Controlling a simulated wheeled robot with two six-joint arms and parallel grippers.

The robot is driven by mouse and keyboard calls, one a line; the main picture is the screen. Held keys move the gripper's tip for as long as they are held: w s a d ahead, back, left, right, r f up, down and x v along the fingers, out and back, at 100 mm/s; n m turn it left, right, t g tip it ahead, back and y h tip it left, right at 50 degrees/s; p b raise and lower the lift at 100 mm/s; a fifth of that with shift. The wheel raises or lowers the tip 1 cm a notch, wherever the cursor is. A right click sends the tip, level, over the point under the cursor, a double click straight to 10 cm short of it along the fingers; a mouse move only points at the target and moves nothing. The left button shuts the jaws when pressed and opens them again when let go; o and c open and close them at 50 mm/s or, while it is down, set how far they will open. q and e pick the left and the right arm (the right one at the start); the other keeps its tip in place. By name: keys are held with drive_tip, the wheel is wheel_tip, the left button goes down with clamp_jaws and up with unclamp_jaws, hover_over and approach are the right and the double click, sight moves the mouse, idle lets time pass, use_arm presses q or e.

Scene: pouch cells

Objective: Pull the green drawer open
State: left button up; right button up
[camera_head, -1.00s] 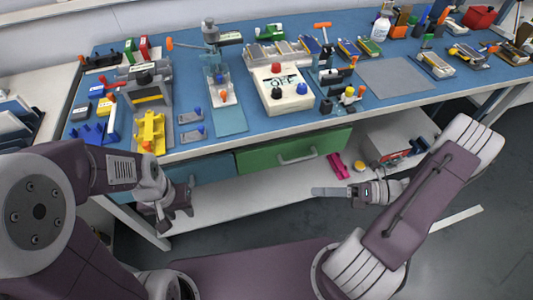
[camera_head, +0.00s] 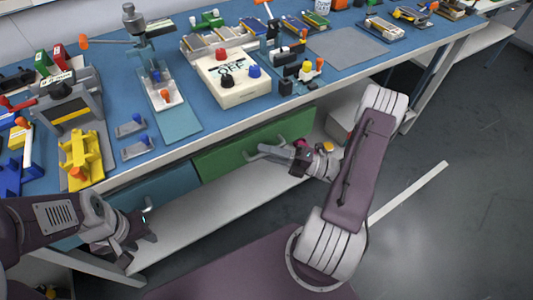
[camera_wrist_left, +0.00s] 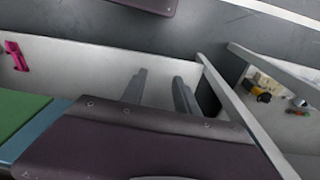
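The green drawer (camera_head: 218,163) sits under the front edge of the blue-topped bench in the head view, and its front looks flush with the bench. Its light handle is largely covered by my right gripper (camera_head: 264,152), whose fingers are at the handle. I cannot tell whether they are closed around it. My left gripper (camera_head: 148,226) is lower left, below the blue drawer and apart from the green one. In the left wrist view its two fingers (camera_wrist_left: 160,92) are spread with nothing between them. A green panel, likely the drawer front, shows at that view's left edge.
A blue drawer (camera_head: 160,192) is left of the green one. A pale lower shelf (camera_head: 215,207) runs beneath. The bench top holds a white control box (camera_head: 232,92), a yellow fixture (camera_head: 88,155) and other tools. Open floor (camera_head: 450,220) lies to the right.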

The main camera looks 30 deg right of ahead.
clamp_jaws()
idle(1.4)
